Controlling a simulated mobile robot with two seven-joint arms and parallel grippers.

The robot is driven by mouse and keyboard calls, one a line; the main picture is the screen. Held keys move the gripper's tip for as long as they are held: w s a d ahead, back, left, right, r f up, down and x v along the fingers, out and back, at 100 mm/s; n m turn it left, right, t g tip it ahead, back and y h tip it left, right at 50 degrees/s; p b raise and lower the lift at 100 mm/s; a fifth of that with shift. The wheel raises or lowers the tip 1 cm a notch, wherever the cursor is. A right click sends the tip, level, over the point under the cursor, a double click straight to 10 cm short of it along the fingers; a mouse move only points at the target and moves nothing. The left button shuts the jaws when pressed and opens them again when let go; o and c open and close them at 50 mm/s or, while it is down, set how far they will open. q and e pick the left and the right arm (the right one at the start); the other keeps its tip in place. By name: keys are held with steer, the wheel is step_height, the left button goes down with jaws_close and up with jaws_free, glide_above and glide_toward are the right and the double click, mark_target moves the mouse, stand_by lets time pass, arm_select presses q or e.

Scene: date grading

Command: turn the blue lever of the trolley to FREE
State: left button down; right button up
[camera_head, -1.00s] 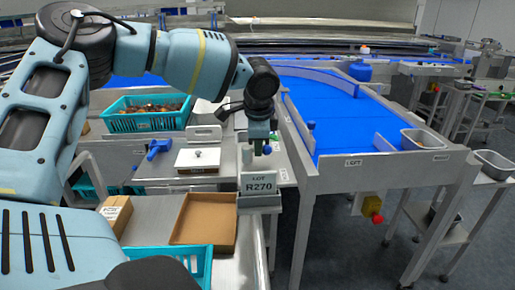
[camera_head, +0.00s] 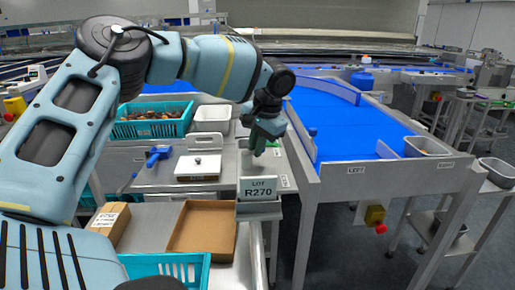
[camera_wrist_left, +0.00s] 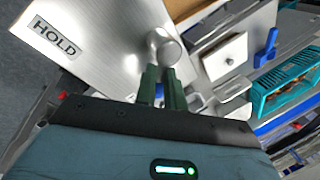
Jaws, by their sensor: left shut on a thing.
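My left gripper (camera_head: 257,151) points down over the metal top (camera_head: 279,167) to the left of the blue belt. In the left wrist view its two dark green fingers (camera_wrist_left: 161,88) are close together, shut on the blue lever (camera_wrist_left: 158,93); only a sliver of blue shows between them. A round metal hub (camera_wrist_left: 165,50) stands just beyond the fingertips. A HOLD label (camera_wrist_left: 55,38) is on the metal plate to the left of the hub. I cannot read a FREE label. My right gripper is not in view.
To the left are a lidded box (camera_head: 198,169), a blue scoop (camera_head: 157,155), a teal crate (camera_head: 170,127) and an open cardboard tray (camera_head: 177,244). The conveyor's side wall (camera_head: 306,158) is close on the right.

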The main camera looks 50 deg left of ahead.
arm_select(q)
steer(key=shift+w+a+n, duration=0.1)
steer(key=shift+n, duration=0.4)
steer(key=shift+r, duration=0.1)
steer(key=c, duration=1.5)
jaws_free()
steer(key=shift+v, duration=3.85)
